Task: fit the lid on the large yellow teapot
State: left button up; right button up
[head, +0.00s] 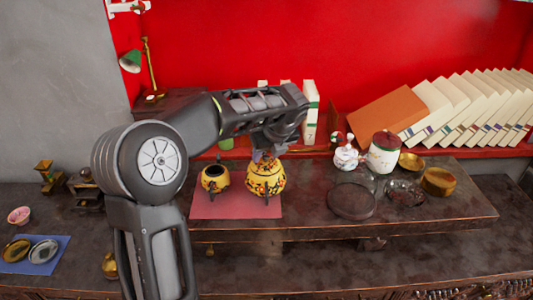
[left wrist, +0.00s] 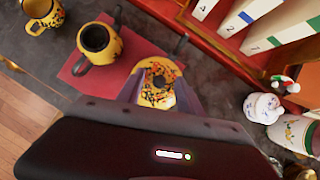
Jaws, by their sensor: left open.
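The large yellow teapot (head: 266,180), with a dark floral pattern and dark feet, stands upright on a red mat (head: 236,210). In the left wrist view, a round yellow patterned top with a small dark centre (left wrist: 158,78) shows between my fingers. It looks like the lid on the teapot, but I cannot tell whether it is fully seated. My left gripper (head: 265,154) is open, right above the teapot, with its fingers on either side of that top in the wrist view. My right gripper is not in view.
A smaller yellow pot (head: 215,179) with an open dark mouth stands left of the teapot. On the right are a white pot (head: 346,158), a lidded white jar (head: 384,155), glass dishes (head: 352,201) and brass bowls (head: 438,181). Books (head: 311,110) stand behind.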

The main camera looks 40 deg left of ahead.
pick_arm(q)
jog(key=v, duration=0.7)
jog(key=shift+d+r, duration=0.2)
jog(key=shift+r, duration=0.1)
jog(key=shift+s, duration=0.1)
dwell(0.6)
